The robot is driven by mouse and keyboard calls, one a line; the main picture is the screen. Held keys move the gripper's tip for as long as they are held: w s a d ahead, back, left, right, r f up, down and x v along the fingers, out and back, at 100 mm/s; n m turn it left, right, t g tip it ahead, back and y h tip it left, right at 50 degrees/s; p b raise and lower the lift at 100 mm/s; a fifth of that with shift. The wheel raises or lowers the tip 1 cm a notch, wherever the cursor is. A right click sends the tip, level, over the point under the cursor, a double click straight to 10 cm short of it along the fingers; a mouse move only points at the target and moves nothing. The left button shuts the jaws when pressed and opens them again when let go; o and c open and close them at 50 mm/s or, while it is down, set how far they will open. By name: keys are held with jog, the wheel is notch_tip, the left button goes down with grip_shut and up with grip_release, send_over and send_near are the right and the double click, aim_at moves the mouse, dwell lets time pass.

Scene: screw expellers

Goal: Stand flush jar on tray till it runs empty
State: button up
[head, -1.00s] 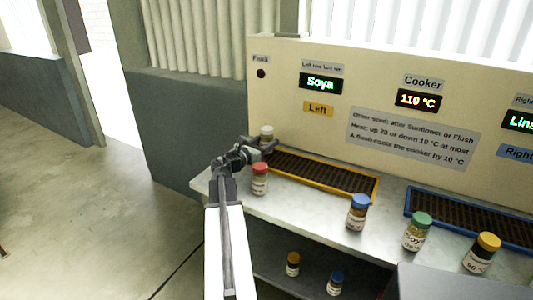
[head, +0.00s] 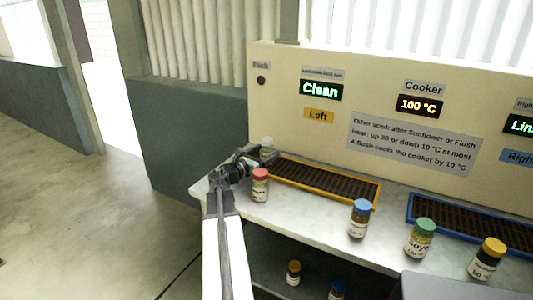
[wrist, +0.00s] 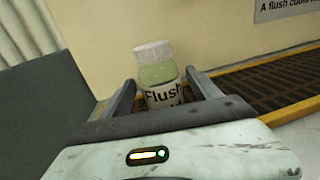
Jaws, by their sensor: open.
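The flush jar (wrist: 160,75) has a white cap, pale green contents and a "Flush" label. In the wrist view it stands upright between the two fingers of my gripper (wrist: 165,95), which is open around it. In the head view the flush jar (head: 267,144) shows behind my gripper (head: 258,158), at the left end of the yellow-rimmed left tray (head: 330,202). The yellow rim shows on both sides of the jar in the wrist view. The jar's base is hidden by my gripper.
A red-capped jar (head: 260,184) stands close to my gripper. Blue-capped (head: 359,218), green-capped (head: 420,238) and yellow-capped (head: 487,258) jars stand along the bench front. The left display (head: 321,90) reads "Clean"; the cooker display (head: 417,105) reads 100 °C. A blue-rimmed tray (head: 470,220) is at right.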

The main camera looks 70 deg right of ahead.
jog(key=v, duration=1.1)
